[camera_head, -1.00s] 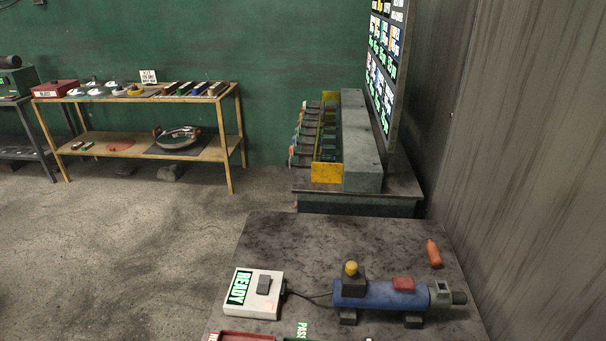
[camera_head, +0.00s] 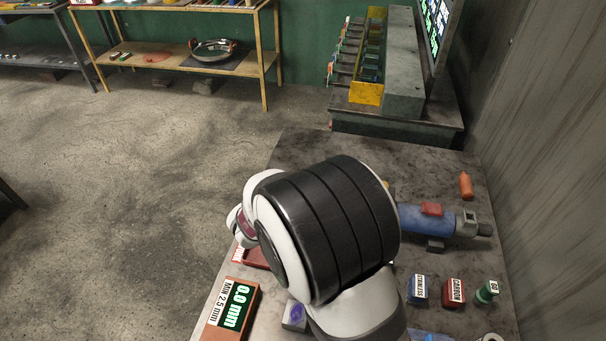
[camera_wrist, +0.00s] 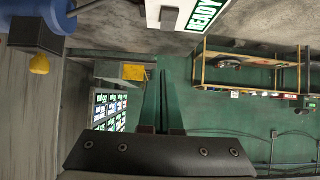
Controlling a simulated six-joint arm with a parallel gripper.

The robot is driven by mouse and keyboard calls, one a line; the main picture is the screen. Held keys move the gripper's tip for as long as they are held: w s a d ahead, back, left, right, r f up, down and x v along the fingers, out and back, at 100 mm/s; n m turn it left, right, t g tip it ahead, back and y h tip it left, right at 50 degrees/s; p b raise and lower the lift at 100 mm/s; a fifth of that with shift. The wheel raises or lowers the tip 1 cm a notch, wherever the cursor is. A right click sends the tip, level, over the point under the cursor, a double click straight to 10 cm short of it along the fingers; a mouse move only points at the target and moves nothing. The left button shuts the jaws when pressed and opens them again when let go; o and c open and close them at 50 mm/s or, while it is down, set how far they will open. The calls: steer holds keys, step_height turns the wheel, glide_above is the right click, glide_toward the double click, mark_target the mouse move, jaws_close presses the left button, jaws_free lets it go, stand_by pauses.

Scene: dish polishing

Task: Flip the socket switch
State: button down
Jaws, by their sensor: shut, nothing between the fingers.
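The white socket box (camera_wrist: 207,13) with its green READY label shows at the top edge of the wrist view, partly cut off. A small grey block (camera_wrist: 168,17), which looks like its switch, sits on its face. In the head view my arm covers the place of this box. My gripper (camera_wrist: 162,74) shows in the wrist view as two thin fingers side by side, shut and empty. The box lies beyond the fingertips and higher in the picture; they look apart from it. In the head view my gripper is hidden behind my arm.
A blue motor (camera_head: 425,218) with a red top sits right of my arm. Small blue, red (camera_head: 453,293) and green containers stand in front of it. A 0.0 mm gauge box (camera_head: 230,310) lies front left. An orange bottle (camera_head: 466,185) stands behind. The bench's far part is clear.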

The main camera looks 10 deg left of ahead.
steer(key=x, duration=1)
steer(key=shift+w+d+f, duration=0.1)
step_height(320, 180, down, 3)
steer(key=shift+w+r, duration=0.15)
steer(key=shift+r, duration=0.05)
steer(key=shift+w+f, duration=0.1)
steer(key=shift+f, duration=0.5)
steer(key=shift+w+f, duration=0.45)
steer(key=shift+s, duration=0.15)
